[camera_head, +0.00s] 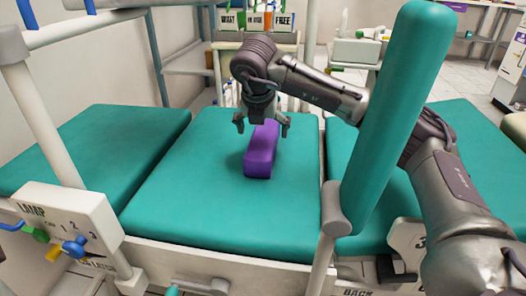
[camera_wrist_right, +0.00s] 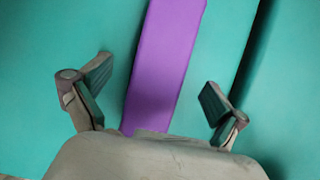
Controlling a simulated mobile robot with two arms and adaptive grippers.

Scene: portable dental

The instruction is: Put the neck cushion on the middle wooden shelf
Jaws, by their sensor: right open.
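The neck cushion (camera_head: 259,163) is a purple, long block lying on the teal middle pad of the dental bed in the head view. My right gripper (camera_head: 262,127) is over its far end, pointing down, with its fingers spread to either side. In the right wrist view the purple cushion (camera_wrist_right: 165,60) runs between the two open fingers of my right gripper (camera_wrist_right: 155,100), and neither finger visibly touches it. Whether the fingers are level with the cushion is hard to tell. The middle wooden shelf cannot be made out for sure. My left gripper is not in view.
A teal padded armrest (camera_head: 395,110) stands upright in front of my right arm. A lamp control box (camera_head: 68,222) with coloured knobs is at the left. A wooden rack (camera_head: 226,46) with labelled bins stands behind the bed. The teal pad (camera_head: 190,185) left of the cushion is clear.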

